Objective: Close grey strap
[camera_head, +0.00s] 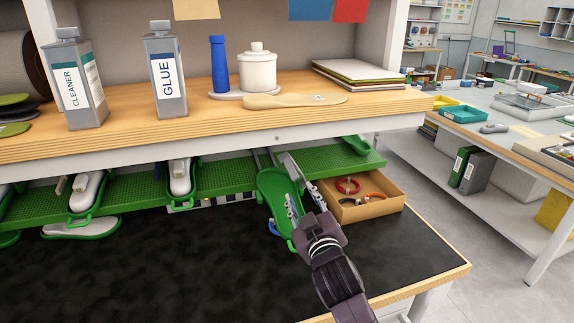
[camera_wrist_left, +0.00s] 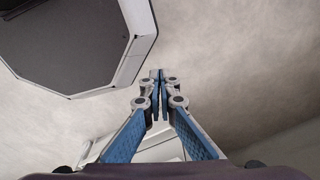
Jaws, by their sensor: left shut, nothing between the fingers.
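A green sole-shaped holder (camera_head: 274,188) sits tilted at the front edge of the green shelf, above the black mat. A grey strip (camera_head: 291,166), possibly the grey strap, runs by its upper right edge; its far end is hard to make out. My right gripper (camera_head: 305,199) is at the holder's right rim. Its fingers stand apart with the rim near or between them; whether they touch it is unclear. My left gripper (camera_wrist_left: 158,80) shows in the left wrist view, shut and empty, above a pale floor. It is not in the head view.
A cardboard box (camera_head: 369,208) with red and orange rings stands close right of my right gripper. The green shelf (camera_head: 130,190) holds several more green holders. The wooden upper shelf (camera_head: 210,118) overhangs it. The black mat (camera_head: 150,270) is mostly clear.

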